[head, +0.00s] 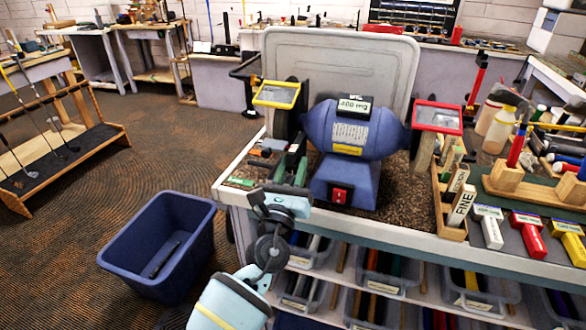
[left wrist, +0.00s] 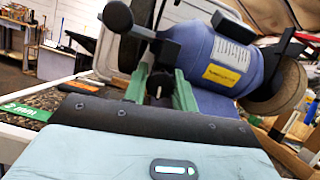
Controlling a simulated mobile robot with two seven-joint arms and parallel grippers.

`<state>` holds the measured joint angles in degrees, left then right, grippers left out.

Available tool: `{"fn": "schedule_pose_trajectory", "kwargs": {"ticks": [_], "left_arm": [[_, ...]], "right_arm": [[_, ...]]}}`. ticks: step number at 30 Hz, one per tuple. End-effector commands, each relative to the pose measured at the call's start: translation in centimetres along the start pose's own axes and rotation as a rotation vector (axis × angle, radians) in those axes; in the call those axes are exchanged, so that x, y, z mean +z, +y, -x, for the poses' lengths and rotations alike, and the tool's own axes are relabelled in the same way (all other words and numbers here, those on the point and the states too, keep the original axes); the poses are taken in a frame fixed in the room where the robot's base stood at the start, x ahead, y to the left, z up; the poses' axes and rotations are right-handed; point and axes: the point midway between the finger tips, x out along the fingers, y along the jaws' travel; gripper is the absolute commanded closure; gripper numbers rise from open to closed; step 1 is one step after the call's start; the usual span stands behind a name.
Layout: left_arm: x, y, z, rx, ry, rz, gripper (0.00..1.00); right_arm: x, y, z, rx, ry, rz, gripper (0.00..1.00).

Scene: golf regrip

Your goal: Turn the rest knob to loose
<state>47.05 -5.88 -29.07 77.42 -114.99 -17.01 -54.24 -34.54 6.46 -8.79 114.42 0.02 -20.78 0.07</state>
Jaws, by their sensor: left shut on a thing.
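The blue bench grinder (head: 350,130) stands on the bench, with a red switch on its base. My left gripper (head: 284,192) is at the bench's front edge, at the near end of the rest. My right gripper is not in view.
A green label (left wrist: 25,110) lies left of the knob; its text is unclear. A blue bin (head: 115,262) stands on the floor at left. Plastic trays (head: 385,275) fill the shelf below.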

Motion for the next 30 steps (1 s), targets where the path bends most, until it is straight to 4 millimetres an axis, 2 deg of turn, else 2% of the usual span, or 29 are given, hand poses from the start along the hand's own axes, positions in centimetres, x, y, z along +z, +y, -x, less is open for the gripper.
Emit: {"fn": "schedule_pose_trajectory", "kwargs": {"ticks": [8,9,12,13,23,30], "left_arm": [[-0.1,0.0,0.0,0.003,0.001,0.006,0.96],[-0.1,0.0,0.0,0.003,0.001,0.006,0.69],[-0.1,0.0,0.0,0.002,0.001,0.006,0.56],[-0.1,0.0,0.0,0.002,0.001,0.006,0.54],[-0.1,0.0,0.4,0.003,0.002,0.006,0.54],[-0.2,0.0,3.7,0.002,0.003,0.007,0.54]], "right_arm": [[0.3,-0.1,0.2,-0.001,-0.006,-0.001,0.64],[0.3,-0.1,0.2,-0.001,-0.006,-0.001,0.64],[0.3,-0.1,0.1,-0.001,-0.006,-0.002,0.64],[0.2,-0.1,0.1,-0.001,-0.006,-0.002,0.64],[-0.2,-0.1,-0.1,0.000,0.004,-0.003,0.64],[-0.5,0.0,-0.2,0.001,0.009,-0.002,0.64]]}}
